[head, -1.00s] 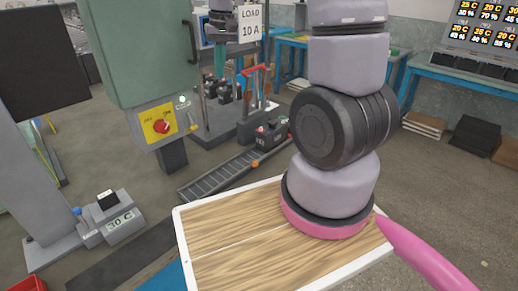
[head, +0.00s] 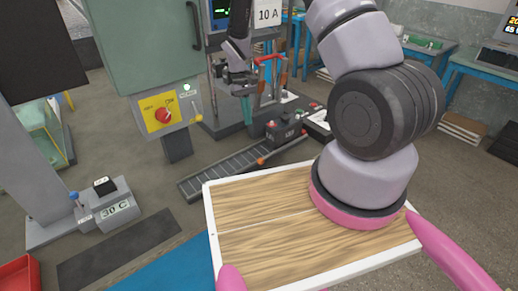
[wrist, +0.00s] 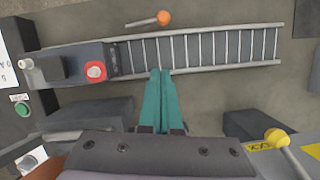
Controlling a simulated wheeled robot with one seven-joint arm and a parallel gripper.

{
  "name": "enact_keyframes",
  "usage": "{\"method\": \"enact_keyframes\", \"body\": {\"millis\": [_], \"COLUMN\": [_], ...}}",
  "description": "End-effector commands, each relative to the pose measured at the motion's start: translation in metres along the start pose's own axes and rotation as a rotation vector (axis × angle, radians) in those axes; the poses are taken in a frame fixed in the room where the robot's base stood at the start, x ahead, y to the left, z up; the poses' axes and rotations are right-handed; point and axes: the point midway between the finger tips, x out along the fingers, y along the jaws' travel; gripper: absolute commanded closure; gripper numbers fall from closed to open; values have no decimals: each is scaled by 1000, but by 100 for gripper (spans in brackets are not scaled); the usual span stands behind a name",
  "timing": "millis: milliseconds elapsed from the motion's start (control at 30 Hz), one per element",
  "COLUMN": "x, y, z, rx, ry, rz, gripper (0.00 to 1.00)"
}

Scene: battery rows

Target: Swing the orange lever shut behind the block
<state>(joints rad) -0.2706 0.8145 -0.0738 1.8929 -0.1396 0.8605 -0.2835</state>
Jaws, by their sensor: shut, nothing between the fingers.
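The orange lever, a short grey arm with an orange ball knob (head: 261,161), lies beside the roller rail. My gripper (head: 247,112) has teal fingers pressed together, empty. In the wrist view its fingertips (wrist: 161,72) overlap the rail's near edge, right of the block and apart from the lever knob.
The roller rail (wrist: 230,50) is empty right of the block. A yellow-knobbed lever (wrist: 277,137) is at lower right in the wrist view. A green cabinet (head: 146,50) with a red switch stands left of my gripper. Open floor (head: 150,180) lies left of the rail.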

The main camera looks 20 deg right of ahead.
Motion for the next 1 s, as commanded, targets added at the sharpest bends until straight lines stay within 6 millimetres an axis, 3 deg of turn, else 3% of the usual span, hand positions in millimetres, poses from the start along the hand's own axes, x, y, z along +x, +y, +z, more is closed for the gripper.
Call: {"method": "enact_keyframes", "body": {"millis": [233,367,800,1000], "x": [1,12,100,113], "y": [0,0,0,0], "z": [0,1,1,26], "rx": [0,0,1,1], "ry": [0,-1,-4,-1], "rz": [0,0,0,0], "gripper": [100,100,100,100]}}
